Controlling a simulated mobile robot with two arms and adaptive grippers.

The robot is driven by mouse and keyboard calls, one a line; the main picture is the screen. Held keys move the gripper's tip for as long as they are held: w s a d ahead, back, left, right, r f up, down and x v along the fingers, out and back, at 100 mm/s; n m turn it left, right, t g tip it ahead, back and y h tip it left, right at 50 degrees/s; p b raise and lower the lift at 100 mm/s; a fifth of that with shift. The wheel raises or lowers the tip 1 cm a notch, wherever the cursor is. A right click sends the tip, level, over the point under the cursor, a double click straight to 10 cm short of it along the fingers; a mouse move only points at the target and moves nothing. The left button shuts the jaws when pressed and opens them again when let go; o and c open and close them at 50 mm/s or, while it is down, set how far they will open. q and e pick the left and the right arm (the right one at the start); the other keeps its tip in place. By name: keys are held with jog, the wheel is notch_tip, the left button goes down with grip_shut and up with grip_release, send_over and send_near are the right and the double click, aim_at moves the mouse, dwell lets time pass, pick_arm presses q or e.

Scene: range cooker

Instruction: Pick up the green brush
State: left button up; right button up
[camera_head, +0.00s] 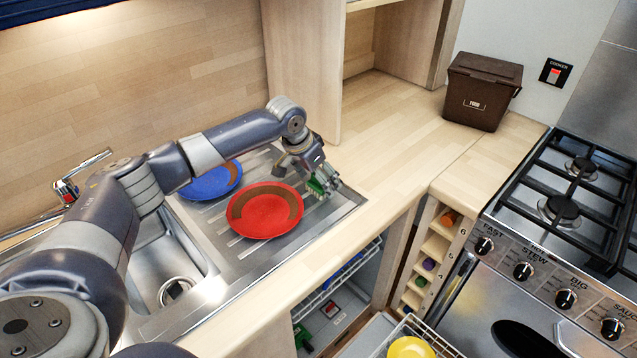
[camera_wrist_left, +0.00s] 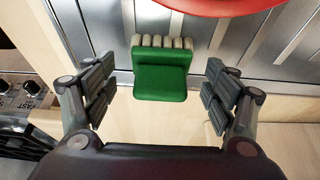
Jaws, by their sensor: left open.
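The green brush (camera_wrist_left: 161,78) lies between the open fingers of my left gripper (camera_wrist_left: 160,92) in the left wrist view, with pale bristles along its far side. Neither finger touches it; there is a gap on each side. In the head view the green brush (camera_head: 316,187) shows as a small green patch at the right end of the metal draining board, partly hidden by my left gripper (camera_head: 326,183). My right gripper is not in view.
A red plate (camera_head: 262,212) with a brown band lies just left of the brush, and a blue plate (camera_head: 212,182) behind it. The sink bowl (camera_head: 165,270) and tap (camera_head: 70,187) are further left. A brown food bin (camera_head: 481,92) stands at the back right.

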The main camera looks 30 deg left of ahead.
pick_arm(q)
jog(key=c, duration=1.2)
jog(key=shift+c, duration=0.2)
jog(key=shift+r, duration=0.1)
jog(key=shift+r, duration=0.2)
jog(key=r, duration=0.1)
jog(key=r+b, duration=0.1)
jog(key=shift+d+r, duration=0.25)
jog(key=shift+r, duration=0.15)
jog(key=s+d+b, duration=0.1)
jog(key=s+d, duration=0.2)
jog(key=d, duration=0.4)
jog(key=s+d+r+b, duration=0.1)
jog(key=s+d+b, duration=0.1)
jog(key=s+d, duration=0.2)
jog(key=d, duration=0.2)
jog(key=shift+d+r, duration=0.3)
jog(key=shift+d, duration=0.1)
